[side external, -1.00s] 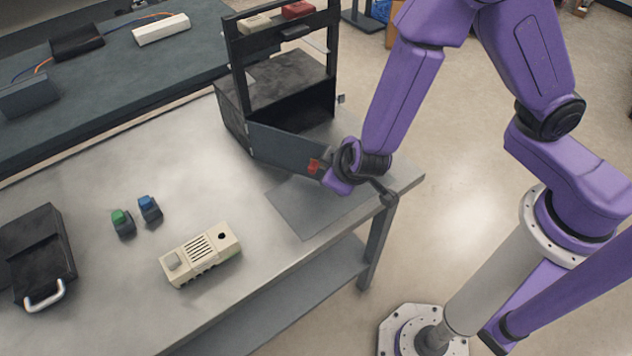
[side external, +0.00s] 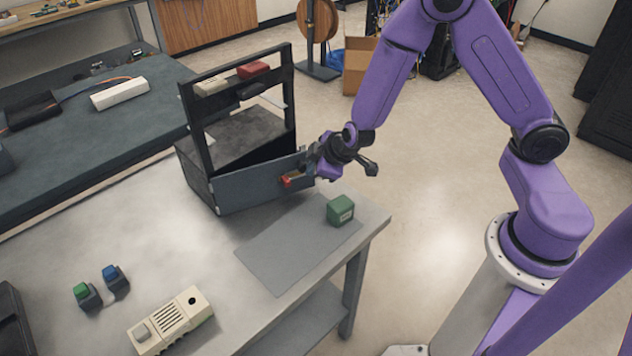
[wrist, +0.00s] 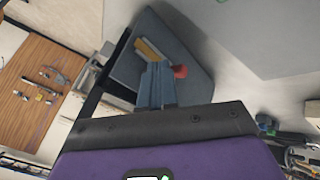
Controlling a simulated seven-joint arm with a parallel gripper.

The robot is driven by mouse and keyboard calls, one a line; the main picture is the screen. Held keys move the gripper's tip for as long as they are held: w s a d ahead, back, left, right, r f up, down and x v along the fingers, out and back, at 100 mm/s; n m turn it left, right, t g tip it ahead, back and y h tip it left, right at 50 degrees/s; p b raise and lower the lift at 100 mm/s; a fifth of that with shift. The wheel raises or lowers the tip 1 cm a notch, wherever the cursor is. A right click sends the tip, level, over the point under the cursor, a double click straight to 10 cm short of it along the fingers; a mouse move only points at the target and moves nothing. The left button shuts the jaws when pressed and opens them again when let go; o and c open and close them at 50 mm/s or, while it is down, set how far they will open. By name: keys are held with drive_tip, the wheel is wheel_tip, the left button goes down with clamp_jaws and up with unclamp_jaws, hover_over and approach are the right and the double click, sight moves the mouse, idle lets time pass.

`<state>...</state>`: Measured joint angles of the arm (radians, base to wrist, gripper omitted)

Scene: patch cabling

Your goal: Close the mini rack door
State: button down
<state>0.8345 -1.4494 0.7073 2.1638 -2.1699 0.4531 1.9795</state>
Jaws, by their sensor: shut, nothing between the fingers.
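The mini rack (side external: 222,138) is a black open frame standing at the back edge of the metal table. Its grey door (side external: 245,190) is hinged at the left and stands slightly ajar, with a dark gap behind its upper edge. A red handle (side external: 290,181) sits near the door's free right end. My gripper (side external: 306,164) is at that free end, shut and empty; whether it touches the door is unclear. In the wrist view, the shut fingers (wrist: 155,86) lie over the dark door panel (wrist: 190,50), beside a yellow strip (wrist: 150,49) and the red handle (wrist: 180,71).
A green cube (side external: 340,210) stands on a grey mat (side external: 290,250) in front of the door. A beige device (side external: 170,320) and small green and blue-topped blocks (side external: 88,295) lie at the front left. The table between them and the rack is clear.

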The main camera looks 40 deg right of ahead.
drive_tip(key=w+d, duration=0.1)
drive_tip(key=w, duration=0.1)
drive_tip(key=w+d, duration=0.2)
drive_tip(key=w, duration=0.1)
drive_tip(key=shift+w, duration=0.3)
drive_tip(key=shift+s+a, duration=0.1)
